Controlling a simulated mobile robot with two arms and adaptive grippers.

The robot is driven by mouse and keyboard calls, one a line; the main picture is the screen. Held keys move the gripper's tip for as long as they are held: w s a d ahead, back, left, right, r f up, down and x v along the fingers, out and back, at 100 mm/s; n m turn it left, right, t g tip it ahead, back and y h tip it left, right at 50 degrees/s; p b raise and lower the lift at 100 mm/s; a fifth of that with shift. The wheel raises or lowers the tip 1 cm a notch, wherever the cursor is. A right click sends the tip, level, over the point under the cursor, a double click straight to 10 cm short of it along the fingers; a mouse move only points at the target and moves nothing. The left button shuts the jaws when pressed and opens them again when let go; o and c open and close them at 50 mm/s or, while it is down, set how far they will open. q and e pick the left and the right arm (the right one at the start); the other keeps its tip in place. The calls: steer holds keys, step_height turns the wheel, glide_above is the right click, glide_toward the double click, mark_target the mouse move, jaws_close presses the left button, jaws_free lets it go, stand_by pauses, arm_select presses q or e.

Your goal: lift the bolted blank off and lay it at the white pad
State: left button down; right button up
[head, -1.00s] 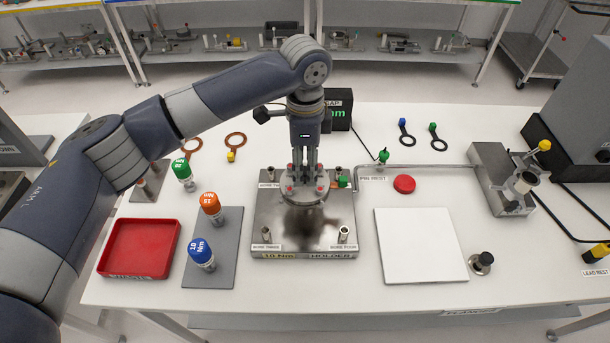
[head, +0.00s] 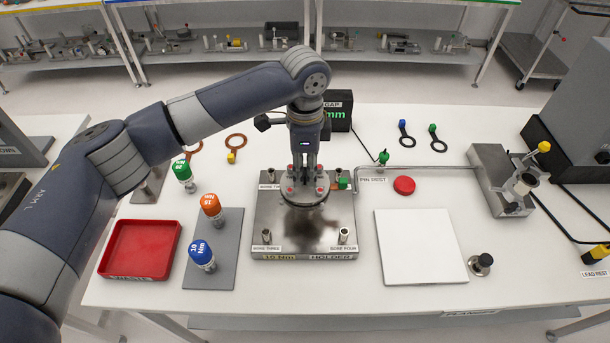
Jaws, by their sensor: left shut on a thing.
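The bolted blank (head: 304,197) is a round grey metal disc with several red-topped bolts around its rim. It is over the rear middle of the square metal holder plate (head: 275,222). My left gripper (head: 305,175) points straight down at the blank's centre and is shut on it; the fingertips are partly hidden among the bolts. I cannot tell whether there is a gap under the blank. The white pad (head: 420,246) lies flat and empty to the right of the holder. My right gripper is not in view.
A red tray (head: 140,248) and a grey plate (head: 210,262) with orange and blue capped tools stand left. A red disc (head: 404,185) lies behind the pad, a black knob (head: 481,264) right of it. A thin pipe (head: 420,168) runs behind the pad.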

mark_target(306, 171)
arm_select(q)
steer(key=shift+w+r, duration=0.1)
steer(key=shift+r, duration=0.15)
steer(key=shift+r+b, duration=0.5)
steer(key=shift+r, duration=0.1)
steer(key=shift+d+r+b, duration=0.1)
steer(key=shift+r+b, duration=0.35)
steer(key=shift+r, duration=0.45)
steer(key=s+d+b, duration=0.1)
steer(key=s+b, duration=0.1)
steer(key=s, duration=0.6)
steer(key=s+d+r+b, duration=0.1)
steer(key=s+b, duration=0.1)
steer(key=s, duration=0.6)
steer(key=shift+d+r, duration=0.3)
steer(key=shift+d, duration=0.1)
